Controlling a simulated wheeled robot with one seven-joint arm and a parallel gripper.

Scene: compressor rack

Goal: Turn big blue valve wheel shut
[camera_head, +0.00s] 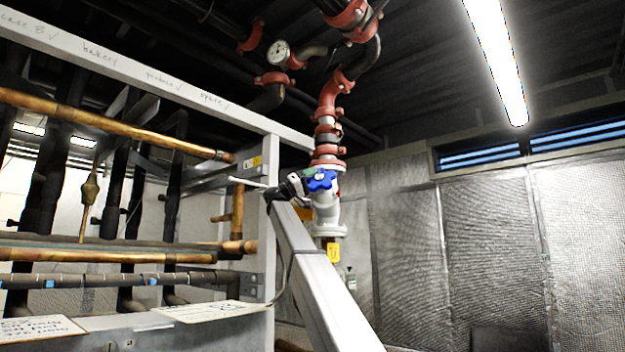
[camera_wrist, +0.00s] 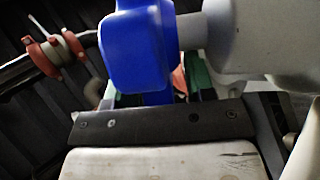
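The big blue valve wheel (camera_head: 320,179) sits on the side of a white-grey valve body (camera_head: 327,215) below the red-clamped pipe. My gripper (camera_head: 304,181) is right at the wheel's left side. In the wrist view the wheel (camera_wrist: 140,45) is large and close at the top, its grey stem (camera_wrist: 192,32) running right to the valve body. Behind the dark bar of my gripper, green finger parts (camera_wrist: 165,93) show on both sides of a blue part of the wheel. The fingers look apart, with a gap on the right. Their tips are partly hidden, and I cannot tell whether they touch the wheel.
A white steel rack frame (camera_head: 269,230) with copper pipes (camera_head: 110,125) stands to the left. A pressure gauge (camera_head: 279,52) and red pipe clamps (camera_head: 330,95) hang above. The space before the foil-covered wall (camera_head: 490,240) looks open.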

